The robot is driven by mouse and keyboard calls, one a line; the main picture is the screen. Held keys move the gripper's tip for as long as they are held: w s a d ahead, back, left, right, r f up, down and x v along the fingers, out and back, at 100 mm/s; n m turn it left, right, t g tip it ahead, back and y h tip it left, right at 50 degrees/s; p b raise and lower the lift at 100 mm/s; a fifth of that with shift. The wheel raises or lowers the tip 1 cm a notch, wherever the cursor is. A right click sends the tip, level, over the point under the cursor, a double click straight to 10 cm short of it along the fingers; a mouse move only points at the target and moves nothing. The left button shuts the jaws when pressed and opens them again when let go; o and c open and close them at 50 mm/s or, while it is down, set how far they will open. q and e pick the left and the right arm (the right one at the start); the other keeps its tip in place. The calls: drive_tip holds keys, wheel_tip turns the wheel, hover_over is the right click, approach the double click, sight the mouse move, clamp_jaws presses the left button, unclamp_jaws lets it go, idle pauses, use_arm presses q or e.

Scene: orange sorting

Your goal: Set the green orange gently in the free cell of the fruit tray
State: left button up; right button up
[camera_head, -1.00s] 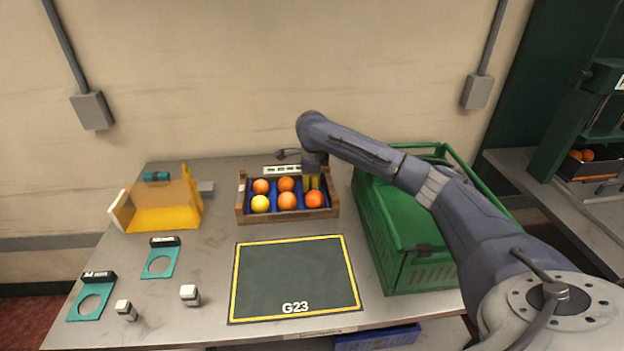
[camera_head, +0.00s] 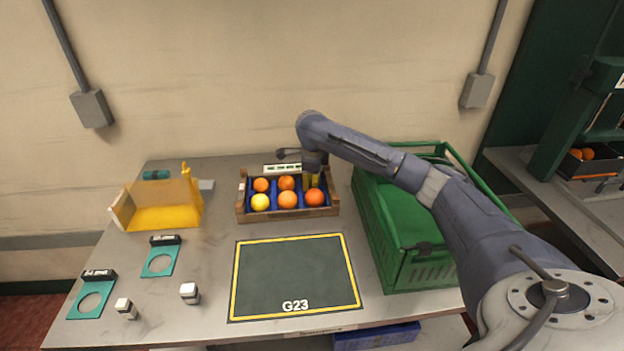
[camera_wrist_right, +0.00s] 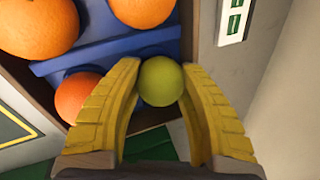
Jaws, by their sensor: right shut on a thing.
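The green orange (camera_wrist_right: 161,81) is held between the yellow fingers of my right gripper (camera_wrist_right: 160,70) in the right wrist view. In the head view, my right gripper (camera_head: 311,181) is at the back right cell of the fruit tray (camera_head: 290,215). The green orange is hidden there, and I cannot tell whether it touches the cell floor. The tray has a wooden rim and a blue insert. My left gripper is not in view.
A green crate (camera_head: 385,235) stands right of the tray, below my right arm. A dark mat (camera_head: 295,275) marked G23 lies in front, empty.

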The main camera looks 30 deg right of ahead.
drive_tip(key=shift+f, duration=0.4)
idle(0.3)
drive_tip(key=o, duration=1.2)
drive_tip(key=shift+r, duration=0.1)
drive_tip(key=shift+r, duration=3.85)
